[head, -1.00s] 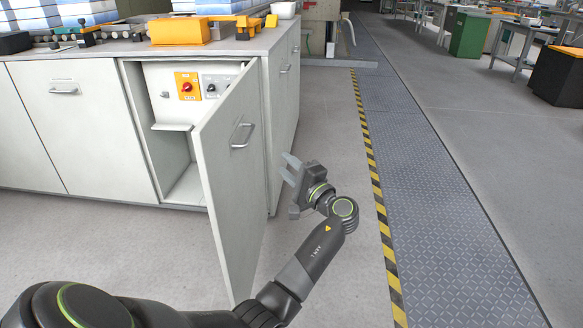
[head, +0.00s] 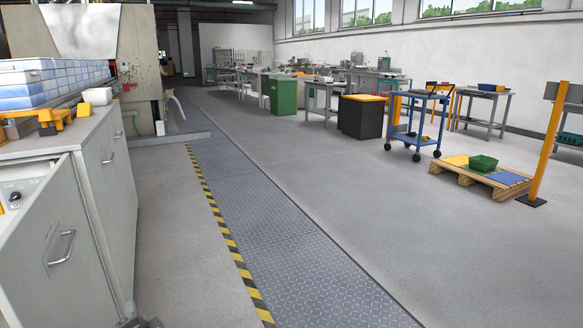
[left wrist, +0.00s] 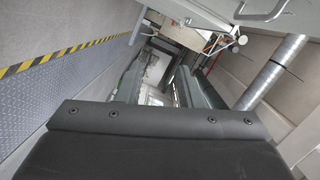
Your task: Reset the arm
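My left gripper (head: 142,322) shows only as a small dark piece at the bottom edge of the head view, beside the foot of the grey cabinet (head: 108,190). In the left wrist view its two dark fingers (left wrist: 158,85) stand apart with nothing seen between them, so it is open. The rest of the left arm is out of the head view. My right gripper is in neither view.
The cabinet door (head: 62,275) stands open at the lower left, near my left gripper. A yellow-black stripe (head: 230,243) borders the metal floor plates (head: 270,240). A blue cart (head: 415,138) and a pallet (head: 470,180) stand at right. The floor between is clear.

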